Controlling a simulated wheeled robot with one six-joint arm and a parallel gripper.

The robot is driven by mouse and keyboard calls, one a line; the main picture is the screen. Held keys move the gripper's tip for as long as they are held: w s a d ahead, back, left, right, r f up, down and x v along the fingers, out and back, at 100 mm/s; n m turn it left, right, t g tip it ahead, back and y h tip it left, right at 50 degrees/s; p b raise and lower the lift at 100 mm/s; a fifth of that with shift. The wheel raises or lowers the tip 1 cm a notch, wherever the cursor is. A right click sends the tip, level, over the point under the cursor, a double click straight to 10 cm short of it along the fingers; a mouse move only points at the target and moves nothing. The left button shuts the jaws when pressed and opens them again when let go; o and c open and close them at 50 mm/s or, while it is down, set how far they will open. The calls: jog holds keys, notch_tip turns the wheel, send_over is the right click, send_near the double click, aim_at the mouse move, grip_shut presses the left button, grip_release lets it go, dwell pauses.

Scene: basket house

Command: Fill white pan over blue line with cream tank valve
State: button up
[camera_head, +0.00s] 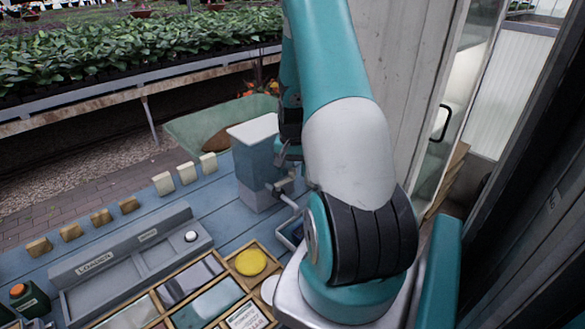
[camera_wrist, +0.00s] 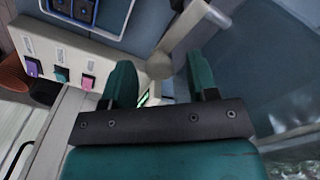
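The tank (camera_head: 257,170) is a blue-grey box with a cream lid, on the blue table's far right side in the head view. Its translucent wall (camera_wrist: 265,60) fills the right of the wrist view. A cream valve (camera_wrist: 160,66), a round hub with a bar slanting up right, lies just beyond my fingertips. My gripper (camera_wrist: 162,80) has dark green fingers spread apart, with nothing clearly clasped. In the head view it is mostly hidden behind my arm, beside the tank. I cannot make out the white pan or its blue line.
A cream panel (camera_wrist: 60,55) with coloured switches stands left in the wrist view. A grey loader tray (camera_head: 130,262), small blocks and a wooden divided box (camera_head: 205,300) holding a yellow disc (camera_head: 250,262) occupy the table. A wall (camera_head: 395,60) rises behind my arm.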

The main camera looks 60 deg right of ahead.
jog(key=shift+r, duration=0.1)
notch_tip(320, 180, up, 17)
jog(key=b, duration=0.2)
jog(key=shift+r, duration=0.15)
jog(key=s+a+t+h+p, duration=0.1)
jog(key=s+a+h+p, duration=0.1)
jog(key=a+h+p, duration=0.35)
jog(key=y+p, duration=0.1)
jog(key=p, duration=0.4)
send_near(293, 170)
jog(key=shift+t, duration=0.3)
jog(key=x, duration=0.9)
jog(key=shift+s, duration=0.2)
